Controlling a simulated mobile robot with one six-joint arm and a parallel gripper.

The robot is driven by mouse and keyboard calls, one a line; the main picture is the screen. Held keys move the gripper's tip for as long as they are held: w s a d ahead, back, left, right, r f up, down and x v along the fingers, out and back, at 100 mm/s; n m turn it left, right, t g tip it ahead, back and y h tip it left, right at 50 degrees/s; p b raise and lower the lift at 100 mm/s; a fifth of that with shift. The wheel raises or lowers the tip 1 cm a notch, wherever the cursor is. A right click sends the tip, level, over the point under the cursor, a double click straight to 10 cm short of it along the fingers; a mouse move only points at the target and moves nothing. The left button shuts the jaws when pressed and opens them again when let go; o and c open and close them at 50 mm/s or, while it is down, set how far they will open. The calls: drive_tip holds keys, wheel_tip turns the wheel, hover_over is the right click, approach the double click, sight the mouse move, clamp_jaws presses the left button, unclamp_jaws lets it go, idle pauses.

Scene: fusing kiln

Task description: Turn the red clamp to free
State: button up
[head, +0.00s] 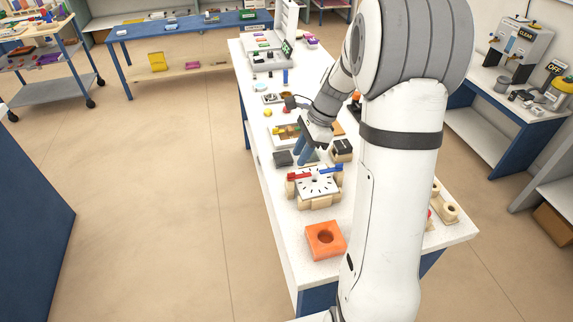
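The red clamp (299,176) is a small red bar at the left side of a wooden fixture with a white dial face (315,184) and dark tick marks. A blue bar (331,169) sits on the right side of the same fixture. My gripper (310,161) has blue fingers and points down just behind the dial, above and right of the red clamp in the picture. It looks apart from the clamp, but the exact gap is unclear. The fingers are too small and partly overlapped to show how wide they stand. Nothing held can be made out.
The white worktable (287,225) holds the fixture. An orange block with a round hole (325,239) lies in front of it. Dark blocks (283,158) (342,148) stand on either side of my gripper. My arm hides much of the table's right side. Open floor lies left.

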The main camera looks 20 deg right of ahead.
sight(293, 173)
drive_tip(key=x, duration=0.6)
drive_tip(key=shift+p, duration=0.35)
drive_tip(key=shift+c, duration=0.2)
clamp_jaws()
